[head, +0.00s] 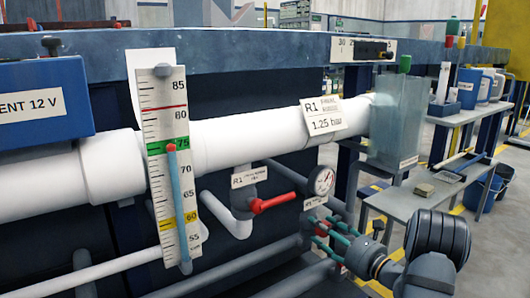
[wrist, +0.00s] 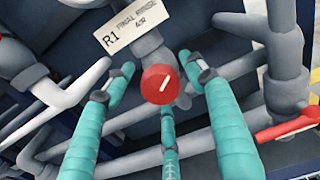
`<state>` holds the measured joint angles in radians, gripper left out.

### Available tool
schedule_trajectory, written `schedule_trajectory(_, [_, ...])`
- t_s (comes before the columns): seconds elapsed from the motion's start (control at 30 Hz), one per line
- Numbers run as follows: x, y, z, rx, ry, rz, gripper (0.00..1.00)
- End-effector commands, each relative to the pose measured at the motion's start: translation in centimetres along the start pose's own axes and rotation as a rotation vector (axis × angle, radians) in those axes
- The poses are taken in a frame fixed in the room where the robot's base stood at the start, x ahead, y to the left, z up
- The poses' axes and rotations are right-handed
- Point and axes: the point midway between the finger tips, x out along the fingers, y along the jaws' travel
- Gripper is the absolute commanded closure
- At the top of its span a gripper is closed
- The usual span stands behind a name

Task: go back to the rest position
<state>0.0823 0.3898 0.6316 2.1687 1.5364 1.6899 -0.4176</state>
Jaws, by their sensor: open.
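My gripper (head: 322,232) is at the lower right of the head view, in front of the pipework below the round gauge. Its teal fingers also show in the wrist view (wrist: 160,78), spread open. A round red knob (wrist: 160,84) with a white mark shows between the fingertips there. The fingers are around it with gaps visible at the sides. Whether any finger touches it I cannot tell. In the head view the knob is small and partly hidden by the fingers.
A red lever (head: 273,203) sits on a grey valve left of my gripper. A pressure gauge (head: 322,181) is just above. White pipes and a temperature scale (head: 163,150) are at the left. A grey bench (head: 425,205) stands at the right, with open floor beyond.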

Motion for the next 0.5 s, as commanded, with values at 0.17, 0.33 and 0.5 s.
schedule_trajectory(0.17, [-4.2, -0.4, 0.3, 0.012, 0.004, -0.008, 0.45])
schedule_trajectory(0.33, [-7.9, -0.3, 0.3, 0.012, 0.003, -0.007, 0.45])
schedule_trajectory(0.5, [-10.2, -0.3, 0.9, 0.048, 0.004, 0.006, 0.45])
